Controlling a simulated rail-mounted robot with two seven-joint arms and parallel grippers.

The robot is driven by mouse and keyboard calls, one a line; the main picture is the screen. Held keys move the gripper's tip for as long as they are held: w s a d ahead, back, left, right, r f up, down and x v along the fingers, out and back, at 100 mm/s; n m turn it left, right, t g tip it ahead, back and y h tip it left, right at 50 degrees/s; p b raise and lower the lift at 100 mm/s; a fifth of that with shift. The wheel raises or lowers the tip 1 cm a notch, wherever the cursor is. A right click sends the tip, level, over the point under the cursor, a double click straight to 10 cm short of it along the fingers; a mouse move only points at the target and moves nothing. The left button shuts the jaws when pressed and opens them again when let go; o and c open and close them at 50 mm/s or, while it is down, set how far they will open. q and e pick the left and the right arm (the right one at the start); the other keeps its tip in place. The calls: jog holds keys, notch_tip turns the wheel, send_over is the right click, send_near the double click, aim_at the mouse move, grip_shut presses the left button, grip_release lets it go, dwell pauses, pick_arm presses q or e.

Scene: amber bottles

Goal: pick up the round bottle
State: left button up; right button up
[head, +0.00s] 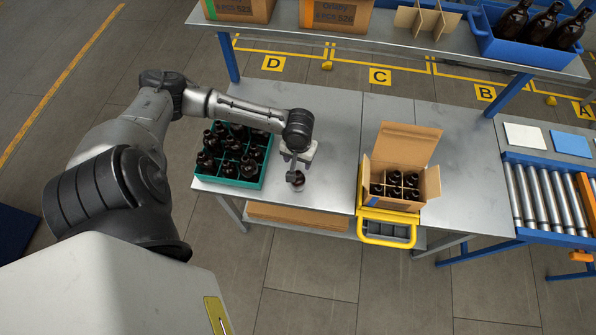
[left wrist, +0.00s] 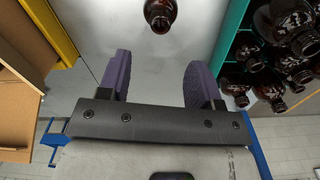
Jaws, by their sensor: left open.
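A dark amber bottle (head: 298,180) stands alone on the grey metal table, between the green crate and the cardboard box. My left gripper (head: 295,167) is right over it in the head view and partly covers it. In the left wrist view the bottle (left wrist: 159,13) shows at the top edge, cut off by the frame. The two purple fingers of the left gripper (left wrist: 157,68) are apart with nothing between them, and the bottle lies beyond their tips. Its full shape is hidden. My right gripper is in neither view.
A green crate (head: 228,182) of several amber bottles stands close left of the gripper. An open cardboard box (head: 402,201) with bottles stands to the right by a yellow-framed bin (head: 387,241). A shelf (head: 385,38) runs above the back.

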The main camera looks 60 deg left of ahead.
aim_at(298, 173)
pick_arm(q)
jog(key=shift+s+d+f, duration=0.1)
jog(key=shift+f, duration=2.3)
jog(key=shift+s+d+f, duration=0.1)
jog(key=shift+f, duration=2.3)
jog(key=shift+a, duration=0.1)
jog(key=shift+c, duration=0.2)
grip_shut()
